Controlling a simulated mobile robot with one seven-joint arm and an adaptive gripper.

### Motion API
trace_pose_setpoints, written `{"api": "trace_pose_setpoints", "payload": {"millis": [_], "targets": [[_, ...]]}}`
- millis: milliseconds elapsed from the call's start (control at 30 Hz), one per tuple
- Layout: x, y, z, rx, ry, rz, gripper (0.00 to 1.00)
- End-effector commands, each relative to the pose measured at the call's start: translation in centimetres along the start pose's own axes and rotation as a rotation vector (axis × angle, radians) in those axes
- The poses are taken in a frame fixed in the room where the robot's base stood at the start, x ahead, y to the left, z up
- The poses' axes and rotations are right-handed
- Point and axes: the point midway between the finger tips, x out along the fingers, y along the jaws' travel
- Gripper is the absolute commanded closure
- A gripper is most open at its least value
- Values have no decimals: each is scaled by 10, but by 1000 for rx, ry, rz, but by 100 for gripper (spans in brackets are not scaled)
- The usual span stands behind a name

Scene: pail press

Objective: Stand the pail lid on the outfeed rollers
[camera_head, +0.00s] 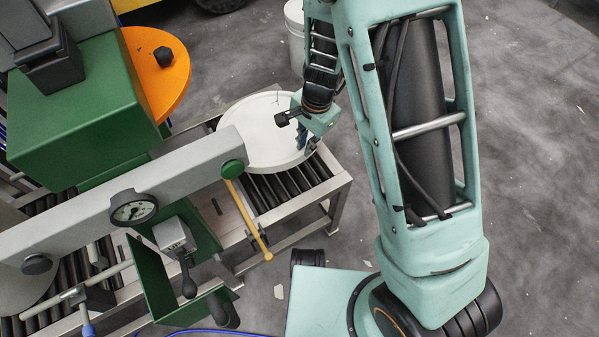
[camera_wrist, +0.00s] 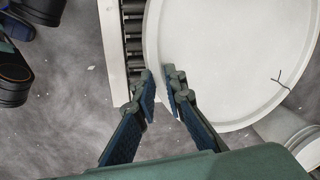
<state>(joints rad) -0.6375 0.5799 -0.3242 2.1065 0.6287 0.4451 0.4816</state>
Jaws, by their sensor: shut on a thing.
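The pail lid, a large white disc with a raised rim, shows in the head view (camera_head: 258,135) over the outfeed rollers (camera_head: 290,185). It fills much of the right side of the wrist view (camera_wrist: 225,50) and has a thin dark branching mark. My gripper (camera_head: 306,141) is at the lid's right edge in the head view. In the wrist view my gripper's fingers (camera_wrist: 160,84) are shut on the lid's rim, one on each side. The rollers (camera_wrist: 133,35) show beside the lid there. I cannot tell whether the lid touches the rollers.
A green press with a grey beam (camera_head: 150,185), a gauge and an orange disc (camera_head: 160,75) stands left of the lid. A yellow-handled lever (camera_head: 248,220) hangs near the rollers. A white pail (camera_head: 294,30) stands on the floor behind. Floor at right is clear.

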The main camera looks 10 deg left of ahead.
Motion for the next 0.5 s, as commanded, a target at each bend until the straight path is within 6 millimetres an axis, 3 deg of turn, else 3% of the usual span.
{"api": "trace_pose_setpoints", "payload": {"millis": [33, 200, 500], "targets": [[23, 1, 4, 17, 6, 1, 100], [52, 3, 12, 71, 21, 3, 100], [66, 4, 17, 106, 31, 4, 100]]}}
